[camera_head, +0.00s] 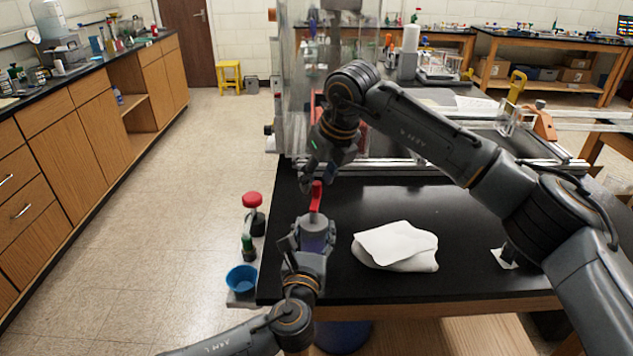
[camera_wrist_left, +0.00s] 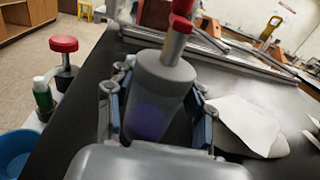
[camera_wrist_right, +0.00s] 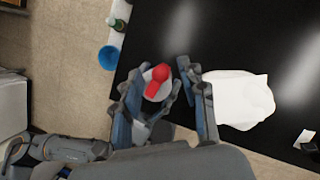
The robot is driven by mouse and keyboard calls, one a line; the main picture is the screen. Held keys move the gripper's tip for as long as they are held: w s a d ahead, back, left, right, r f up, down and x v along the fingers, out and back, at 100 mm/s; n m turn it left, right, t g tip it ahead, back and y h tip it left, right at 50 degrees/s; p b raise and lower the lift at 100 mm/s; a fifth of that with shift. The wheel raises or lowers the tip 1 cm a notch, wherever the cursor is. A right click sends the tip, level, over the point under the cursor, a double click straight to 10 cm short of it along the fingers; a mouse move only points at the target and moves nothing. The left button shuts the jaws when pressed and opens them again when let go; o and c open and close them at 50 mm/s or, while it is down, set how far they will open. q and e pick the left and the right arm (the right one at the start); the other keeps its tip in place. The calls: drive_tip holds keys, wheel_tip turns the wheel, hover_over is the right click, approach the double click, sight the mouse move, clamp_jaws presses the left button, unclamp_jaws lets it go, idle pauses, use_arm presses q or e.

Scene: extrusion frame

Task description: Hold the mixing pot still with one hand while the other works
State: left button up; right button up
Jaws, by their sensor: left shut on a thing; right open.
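The mixing pot (camera_head: 315,237) is a grey cylinder with a bluish-purple lower part, upright near the left end of the black bench. A red handle (camera_head: 317,196) sticks up from its grey top. My left gripper (camera_head: 309,243) is shut on the pot, with its fingers on both sides of the body in the left wrist view (camera_wrist_left: 155,92). My right gripper (camera_head: 314,183) is open just above the pot. In the right wrist view, its fingers lie either side of the red handle (camera_wrist_right: 158,79); I see no contact. The pot's base is hidden.
A crumpled white cloth (camera_head: 397,246) lies on the bench (camera_head: 450,205) right of the pot. A blue cup (camera_head: 242,279), a green bottle (camera_head: 248,247) and a red-topped item (camera_head: 252,200) stand on a side ledge at left. A clear-walled machine (camera_head: 300,90) rises behind.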

drive_tip(key=shift+x, duration=0.95)
drive_tip(key=shift+c, duration=0.3)
clamp_jaws()
drive_tip(key=shift+s+a+n+g+y, duration=0.3)
drive_tip(key=shift+a+n+g, duration=0.4)
drive_tip(key=shift+n, duration=1.6)
drive_tip(key=shift+s+a+n+g+y, duration=0.3)
drive_tip(key=shift+a+n+g, duration=0.45)
drive_tip(key=shift+n, duration=1.55)
drive_tip(key=shift+s+a+n+g+y, duration=0.35)
drive_tip(key=shift+n+g, duration=0.6)
drive_tip(key=shift+n, duration=1.35)
